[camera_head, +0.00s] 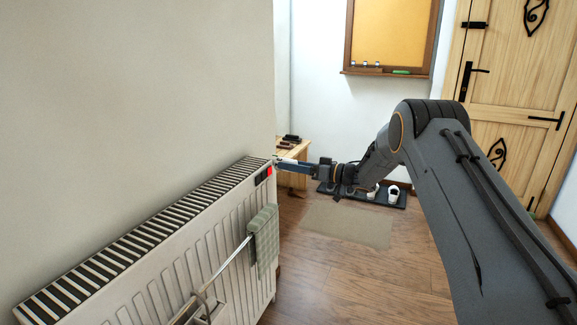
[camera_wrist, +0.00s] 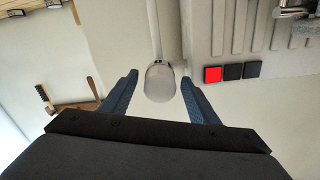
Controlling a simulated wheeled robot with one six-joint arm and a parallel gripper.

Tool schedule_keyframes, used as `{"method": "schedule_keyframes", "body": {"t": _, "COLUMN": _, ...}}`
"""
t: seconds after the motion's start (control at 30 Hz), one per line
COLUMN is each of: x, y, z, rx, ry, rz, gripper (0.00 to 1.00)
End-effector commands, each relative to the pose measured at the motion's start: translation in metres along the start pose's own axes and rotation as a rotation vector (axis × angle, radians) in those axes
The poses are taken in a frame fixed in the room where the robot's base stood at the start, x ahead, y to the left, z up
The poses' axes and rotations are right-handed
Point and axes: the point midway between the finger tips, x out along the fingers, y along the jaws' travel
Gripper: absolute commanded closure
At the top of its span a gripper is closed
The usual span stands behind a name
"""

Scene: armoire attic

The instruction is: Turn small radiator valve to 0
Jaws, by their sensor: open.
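The small radiator valve (camera_wrist: 160,84) shows in the wrist view as a pale, rounded knob at the end of a pale pipe. My gripper (camera_wrist: 160,79) is open, with one blue finger on each side of the knob and a gap visible on both sides. The white radiator (camera_head: 190,238) runs along the wall in the head view. There my gripper (camera_head: 279,164) reaches to the radiator's far end, and I cannot make out the valve. No number or mark on the knob is readable.
A red square (camera_wrist: 213,74) beside black squares is on the radiator end. A checked towel (camera_head: 264,240) hangs on a rail at the radiator's front. A wooden table (camera_head: 297,152) and a shoe tray (camera_head: 400,200) stand beyond. Wooden floor (camera_head: 330,285) is open in front.

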Motion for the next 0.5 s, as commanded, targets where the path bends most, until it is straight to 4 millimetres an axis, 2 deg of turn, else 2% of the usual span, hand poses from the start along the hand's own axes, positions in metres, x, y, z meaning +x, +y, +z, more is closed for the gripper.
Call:
{"method": "schedule_keyframes", "body": {"t": 0.1, "x": -0.021, "y": 0.001, "z": -0.001, "rx": 0.003, "ry": 0.001, "rz": 0.004, "gripper": 0.45}}
{"method": "schedule_keyframes", "body": {"t": 0.3, "x": -0.051, "y": 0.0, "z": 0.0, "rx": 0.001, "ry": 0.0, "rz": 0.002, "gripper": 0.45}}
{"method": "schedule_keyframes", "body": {"t": 0.5, "x": -0.064, "y": 0.0, "z": 0.0, "rx": 0.002, "ry": 0.0, "rz": 0.001, "gripper": 0.45}}
